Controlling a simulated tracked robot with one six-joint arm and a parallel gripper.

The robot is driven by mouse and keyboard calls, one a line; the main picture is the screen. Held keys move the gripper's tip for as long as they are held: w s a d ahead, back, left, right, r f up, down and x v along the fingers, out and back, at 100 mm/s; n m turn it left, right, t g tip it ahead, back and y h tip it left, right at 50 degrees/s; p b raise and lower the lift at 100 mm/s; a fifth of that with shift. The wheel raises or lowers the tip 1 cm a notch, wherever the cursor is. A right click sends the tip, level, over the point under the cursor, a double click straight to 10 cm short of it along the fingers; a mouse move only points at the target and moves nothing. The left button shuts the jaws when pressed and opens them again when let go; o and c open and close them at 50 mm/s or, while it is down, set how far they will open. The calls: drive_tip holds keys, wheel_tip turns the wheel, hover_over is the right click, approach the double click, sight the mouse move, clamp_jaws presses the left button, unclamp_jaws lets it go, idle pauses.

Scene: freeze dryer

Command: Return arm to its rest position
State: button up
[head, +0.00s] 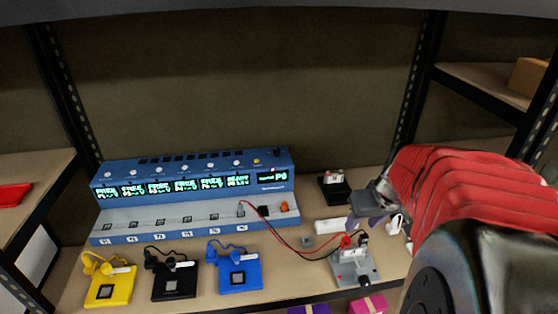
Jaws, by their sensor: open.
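My arm, in a red ribbed sleeve (460,195), reaches in from the right edge of the head view. My gripper (366,222) is at its left end, its grey body pointing left and its fingertips pointing down. The gripper is open, and I see nothing held in it. It appears above the right part of the bench (215,285), behind a grey fixture (354,268) with red and black leads. Its exact height above the bench is hard to tell. The sleeve and a dark rounded part of mine hide the right side of the bench.
A blue instrument (190,195) with several lit displays stands at the back left. Yellow (107,285), black (173,280) and blue (239,272) fixtures stand before it. A black block (334,189) is behind the gripper. Shelf posts (410,90) flank the bench.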

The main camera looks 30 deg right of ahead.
drive_tip(key=s+a+r+n, duration=0.1)
drive_tip(key=s+a+r, duration=0.1)
drive_tip(key=a, duration=1.1)
drive_tip(key=s+a+r+n+t+y, duration=0.1)
drive_tip(key=a+r, duration=0.3)
drive_tip(key=a, duration=0.9)
drive_tip(key=shift+s+a+n, duration=0.15)
drive_tip(key=shift+s+n, duration=0.45)
drive_tip(key=shift+s, duration=0.15)
drive_tip(key=shift+c, duration=0.4)
idle(1.2)
